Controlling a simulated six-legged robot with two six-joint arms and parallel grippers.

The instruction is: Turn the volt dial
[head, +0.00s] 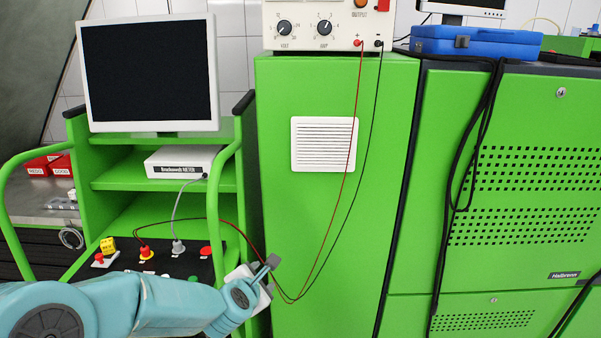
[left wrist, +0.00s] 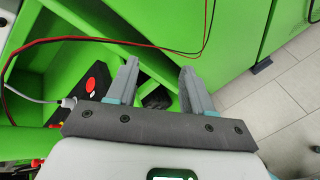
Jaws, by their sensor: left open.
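The volt dial (head: 284,28) is a dark round knob on the left of the cream power supply's (head: 304,43) front panel, at the top of the head view. A similar amp dial (head: 324,28) sits to its right. My left gripper (head: 268,266) is low in front of the green cabinet, well below the dials and apart from them. In the left wrist view the left gripper (left wrist: 158,80) shows two spread grey fingers with nothing between them. The dials are not in the left wrist view. My right gripper is not in view.
Red and black leads (head: 345,180) hang from the power supply down the cabinet front (head: 325,220), close to my left gripper. A monitor (head: 150,75) and a cart with buttons (head: 145,262) stand left. A blue case (head: 476,42) lies at the upper right.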

